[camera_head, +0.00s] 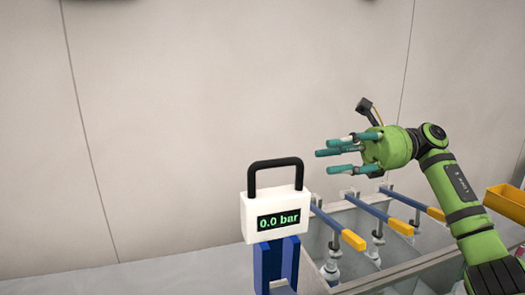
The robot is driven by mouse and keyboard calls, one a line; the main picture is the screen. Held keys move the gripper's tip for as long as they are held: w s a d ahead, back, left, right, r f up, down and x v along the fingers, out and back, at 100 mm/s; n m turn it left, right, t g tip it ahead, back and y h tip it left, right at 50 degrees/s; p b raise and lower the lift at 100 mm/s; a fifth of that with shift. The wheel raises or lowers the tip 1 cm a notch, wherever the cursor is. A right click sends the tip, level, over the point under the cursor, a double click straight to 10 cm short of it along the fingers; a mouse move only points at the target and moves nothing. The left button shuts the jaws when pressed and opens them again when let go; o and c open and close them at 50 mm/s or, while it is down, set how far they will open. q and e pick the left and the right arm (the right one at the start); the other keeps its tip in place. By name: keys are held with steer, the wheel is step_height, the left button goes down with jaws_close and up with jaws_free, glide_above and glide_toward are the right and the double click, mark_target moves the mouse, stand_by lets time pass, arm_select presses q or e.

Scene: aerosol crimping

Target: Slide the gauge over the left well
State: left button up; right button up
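The gauge (249,218) is a white box with a black handle (276,163) on top and a display reading 0.0 bar. It appears upright at the top of a blue support (290,262). My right gripper (333,153) is up and to the right of the handle in the picture. Its teal fingers point left, spread apart, with nothing between them. The wells are in a grey trough (395,276) at the lower right. The leftmost well is partly hidden behind the gauge and the blue support. My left gripper is out of view.
Several blue levers (326,218) with orange ends (353,240) lie across the trough, above metal fittings (331,270). An orange-yellow bin (507,202) stands at the right edge. A plain panelled wall (180,120) is behind. The space left of the gauge looks clear.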

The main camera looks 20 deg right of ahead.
mark_target(262, 165)
steer(key=a+p, duration=0.1)
steer(key=a, duration=0.3)
steer(key=s+a+p, duration=0.1)
steer(key=a, duration=0.3)
steer(key=a+p, duration=0.1)
steer(key=a, duration=0.3)
steer(key=shift+s+r, duration=0.15)
jaws_close()
